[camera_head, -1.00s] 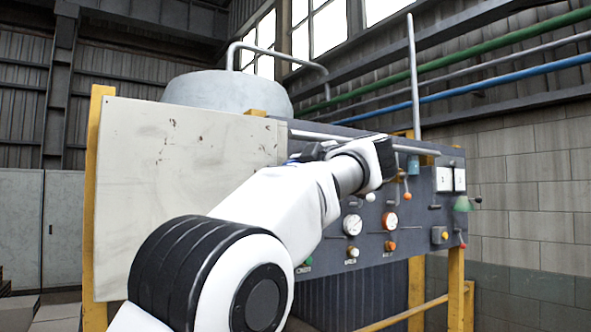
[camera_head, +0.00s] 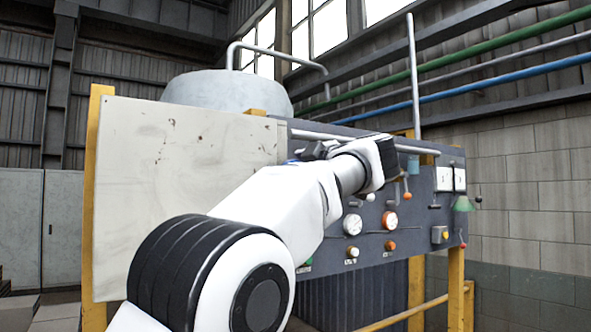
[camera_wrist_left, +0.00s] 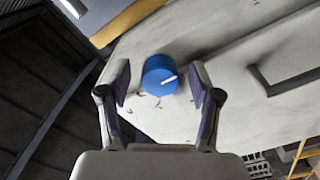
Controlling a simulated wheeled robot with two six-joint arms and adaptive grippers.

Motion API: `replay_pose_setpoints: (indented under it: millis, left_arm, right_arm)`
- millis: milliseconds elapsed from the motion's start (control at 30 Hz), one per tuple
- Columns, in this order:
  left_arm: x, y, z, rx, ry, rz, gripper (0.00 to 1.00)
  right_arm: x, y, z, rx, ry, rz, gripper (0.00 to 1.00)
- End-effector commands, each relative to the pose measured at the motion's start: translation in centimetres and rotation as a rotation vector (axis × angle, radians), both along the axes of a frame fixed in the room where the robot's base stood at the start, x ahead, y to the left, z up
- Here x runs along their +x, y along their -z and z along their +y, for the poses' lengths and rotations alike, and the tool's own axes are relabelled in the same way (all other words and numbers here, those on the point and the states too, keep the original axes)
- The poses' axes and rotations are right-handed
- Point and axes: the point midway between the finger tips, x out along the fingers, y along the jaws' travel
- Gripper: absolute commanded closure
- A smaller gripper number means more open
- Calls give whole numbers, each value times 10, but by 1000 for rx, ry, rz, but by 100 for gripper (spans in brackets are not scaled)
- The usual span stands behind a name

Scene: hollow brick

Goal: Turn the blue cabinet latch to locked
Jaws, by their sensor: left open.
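The blue cabinet latch (camera_wrist_left: 160,75) is a round blue knob with a white pointer mark, on a pale scuffed panel. In the left wrist view the mark points to the right and slightly up. My left gripper (camera_wrist_left: 159,88) is open, with one finger on each side of the knob and a gap visible on both sides. I cannot tell how far the fingertips are from the panel. In the head view my left arm hides most of the latch area, and only a small blue patch shows beside the gripper (camera_head: 313,152). My right gripper is not in view.
The pale cabinet panel (camera_head: 180,215) stands in a yellow frame. To its right is a dark control board (camera_head: 330,232) with gauges, knobs and levers close to my wrist. A dark handle (camera_wrist_left: 285,82) juts from the panel in the wrist view.

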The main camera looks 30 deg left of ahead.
Motion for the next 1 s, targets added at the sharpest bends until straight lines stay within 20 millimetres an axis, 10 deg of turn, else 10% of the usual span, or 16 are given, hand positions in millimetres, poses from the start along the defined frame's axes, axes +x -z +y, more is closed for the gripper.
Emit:
replay_pose_setpoints:
  millis: [500, 1000]
  left_arm:
    - [-41, -1, -100, 2, 0, -1, 36]
    - [-44, 0, -107, 2, 0, 0, 36]
  right_arm:
    - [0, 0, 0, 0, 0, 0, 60]
    - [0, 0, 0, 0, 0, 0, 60]
